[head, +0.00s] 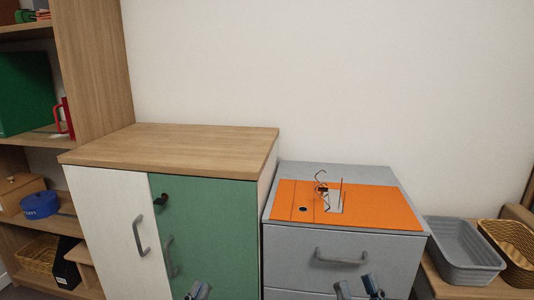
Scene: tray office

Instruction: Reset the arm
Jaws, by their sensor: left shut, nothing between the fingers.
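My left gripper (199,291) shows only its tip at the bottom edge, in front of the green cabinet door. It is shut and holds nothing. My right gripper (358,289) shows at the bottom edge in front of the grey drawer unit. Its two fingers stand apart with nothing visible between them. Both arms are mostly below the picture.
A cabinet (180,142) with a wooden top and white and green doors stands at the middle left. The grey drawer unit (340,255) carries an orange mat (385,208) with a wire item. Grey basket (463,250) is at right, shelves (95,70) at left.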

